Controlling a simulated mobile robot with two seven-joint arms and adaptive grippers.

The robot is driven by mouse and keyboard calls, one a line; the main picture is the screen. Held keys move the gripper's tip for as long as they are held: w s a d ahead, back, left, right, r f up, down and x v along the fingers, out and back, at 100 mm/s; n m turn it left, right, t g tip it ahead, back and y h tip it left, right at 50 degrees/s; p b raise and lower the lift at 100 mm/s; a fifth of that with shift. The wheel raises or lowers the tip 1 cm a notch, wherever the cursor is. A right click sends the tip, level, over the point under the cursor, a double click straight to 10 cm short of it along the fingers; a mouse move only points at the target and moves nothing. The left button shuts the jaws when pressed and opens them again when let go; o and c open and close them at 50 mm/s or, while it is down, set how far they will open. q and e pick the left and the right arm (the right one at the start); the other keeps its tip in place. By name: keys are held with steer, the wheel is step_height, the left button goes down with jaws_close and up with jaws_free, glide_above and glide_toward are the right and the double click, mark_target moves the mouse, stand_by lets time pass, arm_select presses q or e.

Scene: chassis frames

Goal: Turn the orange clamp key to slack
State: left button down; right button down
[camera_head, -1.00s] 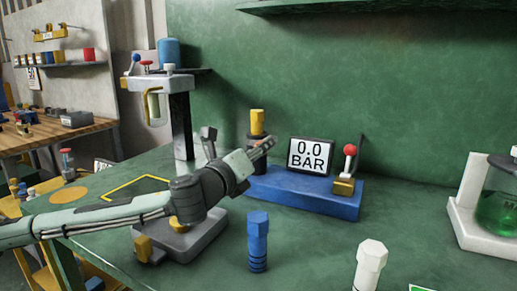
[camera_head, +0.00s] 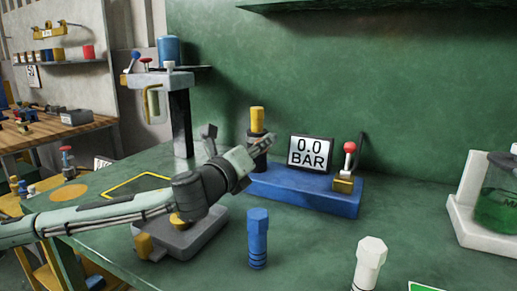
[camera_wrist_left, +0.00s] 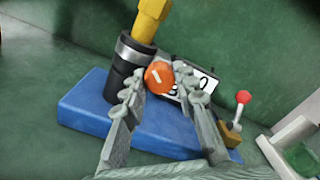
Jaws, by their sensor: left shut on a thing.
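The orange clamp key (camera_wrist_left: 160,78) is a round knob with a pale line on its face, at the side of the black holder (camera_wrist_left: 128,65) in the left wrist view. A yellow bolt (camera_wrist_left: 151,18) stands upright in this holder; it also shows in the head view (camera_head: 257,119). My left gripper (camera_head: 264,143) is shut on the key, its fingers on either side of the knob in the wrist view (camera_wrist_left: 161,83). In the head view the gripper hides the key. My right gripper is not in view.
The blue base (camera_head: 310,194) carries a display (camera_head: 310,152) reading 0.0 BAR and a red-knobbed lever (camera_head: 349,160). A blue bolt (camera_head: 258,238) and a white bolt (camera_head: 369,264) stand in front. A flask of green liquid (camera_head: 497,200) is at right.

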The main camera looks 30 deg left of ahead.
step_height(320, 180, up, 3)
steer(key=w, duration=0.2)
arm_select(q)
steer(key=n, duration=1.7)
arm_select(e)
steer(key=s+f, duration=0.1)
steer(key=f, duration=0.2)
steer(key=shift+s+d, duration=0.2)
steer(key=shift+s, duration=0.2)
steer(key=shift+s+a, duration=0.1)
